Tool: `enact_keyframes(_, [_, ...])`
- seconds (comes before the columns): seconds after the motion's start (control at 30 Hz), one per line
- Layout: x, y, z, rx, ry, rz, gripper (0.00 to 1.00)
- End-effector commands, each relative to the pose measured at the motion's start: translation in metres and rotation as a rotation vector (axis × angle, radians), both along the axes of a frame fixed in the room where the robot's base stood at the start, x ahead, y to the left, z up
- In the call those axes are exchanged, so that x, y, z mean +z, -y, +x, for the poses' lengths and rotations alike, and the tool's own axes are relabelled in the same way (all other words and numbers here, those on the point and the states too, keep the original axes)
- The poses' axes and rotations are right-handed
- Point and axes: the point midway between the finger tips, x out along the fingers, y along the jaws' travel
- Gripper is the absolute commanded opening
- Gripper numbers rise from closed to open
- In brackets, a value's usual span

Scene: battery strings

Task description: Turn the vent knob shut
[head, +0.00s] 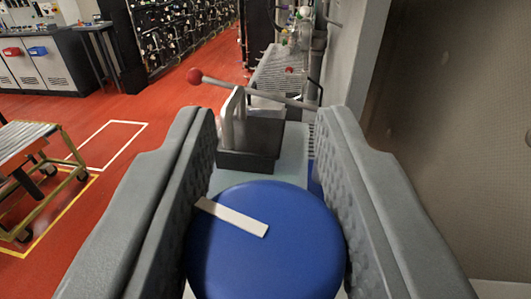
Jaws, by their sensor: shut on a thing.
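The vent knob (275,262) is a round blue disc with a pale bar mark (231,216) across its upper left part. The bar slants down to the right. My gripper (268,135) has its two grey jaws on either side of the knob, and their textured inner faces touch its left and right edges. It is shut on the knob. The knob's lower edge is cut off by the bottom of the picture.
A dark block with a metal lever and red ball end (195,76) stands just beyond the knob. A grey wall (470,130) rises close on the right. Red floor (165,110) is clear between.

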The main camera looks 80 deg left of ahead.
Motion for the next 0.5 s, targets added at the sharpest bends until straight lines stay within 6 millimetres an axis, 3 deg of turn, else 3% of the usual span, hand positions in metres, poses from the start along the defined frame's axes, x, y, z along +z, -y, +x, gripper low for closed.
enact_keyframes(0.5, [-0.0005,-0.0008,-0.0018,0.112,-0.002,0.0,0.1])
